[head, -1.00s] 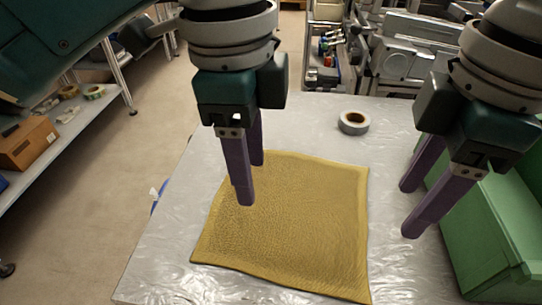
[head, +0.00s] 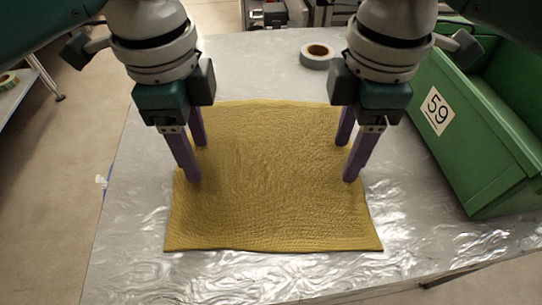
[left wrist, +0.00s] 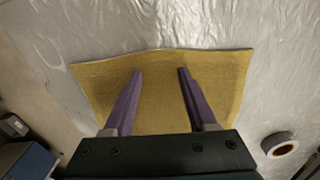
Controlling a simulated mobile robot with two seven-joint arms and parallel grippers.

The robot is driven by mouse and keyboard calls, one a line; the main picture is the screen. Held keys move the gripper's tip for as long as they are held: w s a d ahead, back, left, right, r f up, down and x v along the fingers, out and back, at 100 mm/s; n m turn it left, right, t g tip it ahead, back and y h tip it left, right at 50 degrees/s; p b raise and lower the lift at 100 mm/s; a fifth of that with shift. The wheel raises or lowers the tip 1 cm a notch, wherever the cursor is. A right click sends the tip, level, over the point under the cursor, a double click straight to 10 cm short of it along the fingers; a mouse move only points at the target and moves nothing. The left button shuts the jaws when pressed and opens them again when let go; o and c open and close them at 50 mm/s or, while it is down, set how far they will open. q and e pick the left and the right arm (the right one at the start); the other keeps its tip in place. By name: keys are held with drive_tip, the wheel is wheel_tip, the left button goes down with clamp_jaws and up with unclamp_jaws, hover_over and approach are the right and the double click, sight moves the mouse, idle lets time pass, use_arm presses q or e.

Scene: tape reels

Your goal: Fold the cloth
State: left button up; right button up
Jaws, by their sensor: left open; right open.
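The cloth (head: 270,190) is a yellow-brown textured square lying flat and spread out on the table. It also shows in the left wrist view (left wrist: 158,95). My left gripper (head: 196,160) is open above the cloth's left part, its purple fingers pointing down. In the left wrist view its two fingers (left wrist: 160,72) are apart with only cloth below them. My right gripper (head: 346,160) is open above the cloth's right part. Neither gripper holds anything. The grippers hide parts of the cloth's left and right sides.
The table (head: 130,245) has a shiny silvery covering. A grey tape reel (head: 316,62) lies behind the cloth, also in the left wrist view (left wrist: 279,146). A green bin (head: 470,150) labelled 59 stands at the right. Bare table lies in front of the cloth.

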use_arm(q)
drive_tip(key=shift+f, duration=0.1)
use_arm(e)
drive_tip(key=shift+f, duration=0.1)
use_arm(q)
drive_tip(key=shift+f+b, duration=0.2)
drive_tip(key=shift+b, duration=0.1)
use_arm(e)
drive_tip(key=shift+f, duration=0.2)
use_arm(q)
drive_tip(key=shift+r, duration=0.15)
drive_tip(key=shift+c, duration=0.2)
use_arm(e)
drive_tip(key=shift+r, duration=0.15)
drive_tip(key=shift+c, duration=0.2)
use_arm(q)
clamp_jaws()
use_arm(e)
clamp_jaws()
